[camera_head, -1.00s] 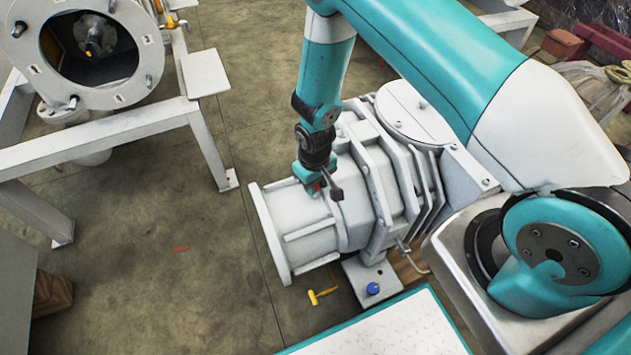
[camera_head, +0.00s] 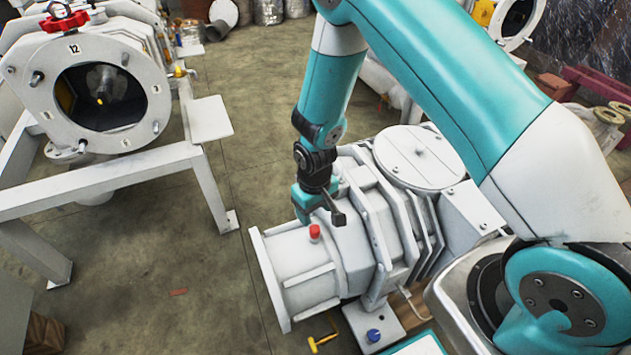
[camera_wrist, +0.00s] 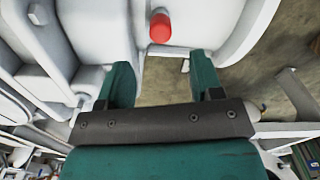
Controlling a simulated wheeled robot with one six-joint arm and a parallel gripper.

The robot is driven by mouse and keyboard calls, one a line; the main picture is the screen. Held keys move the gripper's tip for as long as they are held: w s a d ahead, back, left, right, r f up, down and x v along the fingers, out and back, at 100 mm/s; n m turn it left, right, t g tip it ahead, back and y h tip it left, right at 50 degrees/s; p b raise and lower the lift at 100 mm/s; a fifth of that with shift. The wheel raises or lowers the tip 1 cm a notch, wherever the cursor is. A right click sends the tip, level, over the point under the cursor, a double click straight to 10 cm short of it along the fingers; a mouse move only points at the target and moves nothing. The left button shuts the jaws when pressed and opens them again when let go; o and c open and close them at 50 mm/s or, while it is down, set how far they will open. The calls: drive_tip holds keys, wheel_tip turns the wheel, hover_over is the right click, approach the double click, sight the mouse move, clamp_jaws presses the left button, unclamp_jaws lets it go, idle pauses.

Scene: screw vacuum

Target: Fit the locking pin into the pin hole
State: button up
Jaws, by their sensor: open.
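A red-headed pin (camera_head: 314,232) stands upright on top of the white cylindrical end of the pump (camera_head: 292,270). Only its red head shows, so its shaft and the pin hole under it are hidden. My gripper (camera_head: 319,214) is just above and behind the red head, open and empty. In the wrist view the red head (camera_wrist: 160,28) lies beyond the two fingertips of my gripper (camera_wrist: 161,75), apart from both.
A yellow T-handled tool (camera_head: 323,336) lies on the floor beside the pump, near a blue knob (camera_head: 373,335) on the pump's base. A second white machine on a frame (camera_head: 100,100) stands at the left. The floor between the machines is mostly clear.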

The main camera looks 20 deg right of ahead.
wheel_tip(320, 180, up, 9)
drive_tip(key=p, duration=0.1)
drive_tip(key=shift+r, duration=0.15)
idle(0.4)
drive_tip(key=s+a+r+n+y+p, duration=0.1)
drive_tip(key=s+a+r+n+y, duration=0.1)
drive_tip(key=s+r, duration=1.05)
drive_tip(key=s+a+r+n+y+p, duration=0.1)
drive_tip(key=s+a+r+n+y, duration=0.15)
drive_tip(key=s+r, duration=0.95)
drive_tip(key=w+r+p, duration=0.2)
drive_tip(key=r+p, duration=0.6)
drive_tip(key=r, duration=0.2)
drive_tip(key=w+r+p, duration=0.1)
drive_tip(key=r+p, duration=0.8)
drive_tip(key=r, duration=0.1)
drive_tip(key=shift+w+r+p, duration=0.25)
drive_tip(key=shift+w+p, duration=0.05)
drive_tip(key=shift+w, duration=0.1)
drive_tip(key=shift+m, duration=0.25)
